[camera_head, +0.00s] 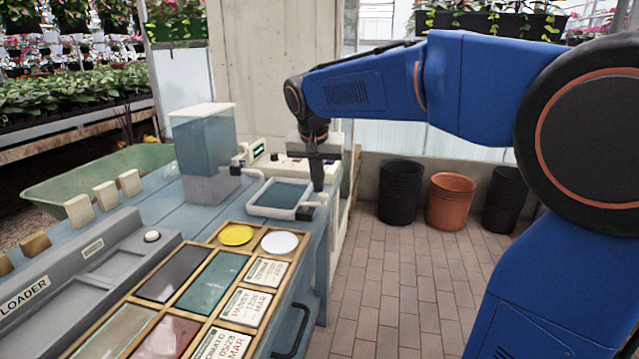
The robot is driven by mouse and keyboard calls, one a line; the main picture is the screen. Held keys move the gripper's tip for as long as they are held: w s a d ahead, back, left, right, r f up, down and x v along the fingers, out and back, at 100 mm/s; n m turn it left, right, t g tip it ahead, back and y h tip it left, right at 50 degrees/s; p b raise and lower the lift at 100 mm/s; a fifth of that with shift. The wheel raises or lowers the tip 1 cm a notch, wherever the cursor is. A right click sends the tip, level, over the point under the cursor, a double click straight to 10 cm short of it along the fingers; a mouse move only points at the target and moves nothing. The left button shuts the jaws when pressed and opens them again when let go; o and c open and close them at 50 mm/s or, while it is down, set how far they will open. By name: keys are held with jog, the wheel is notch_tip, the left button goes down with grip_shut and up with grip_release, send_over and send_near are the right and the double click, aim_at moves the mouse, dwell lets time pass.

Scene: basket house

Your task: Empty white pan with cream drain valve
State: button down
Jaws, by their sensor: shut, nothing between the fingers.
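The white pan (275,213) sits on the blue-grey bench near its right edge, with dark teal liquid (281,195) showing inside its rim. A small cream valve part (322,199) is at the pan's right side. My gripper (318,187) points down, shut and empty, right at or just above this cream part. I cannot tell whether it touches it. The gripper's tips hide some of the valve.
A clear water tank (205,135) with a spout stands left of the pan. A cream box with a display (256,151) is behind it. A sectioned wooden tray (148,312) and grey loader (105,262) fill the front. Pots (451,203) stand on the open brick floor.

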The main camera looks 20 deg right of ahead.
jog(key=w+d, duration=0.2)
jog(key=w, duration=0.2)
jog(key=v, duration=1)
jog(key=shift+s+r, duration=0.35)
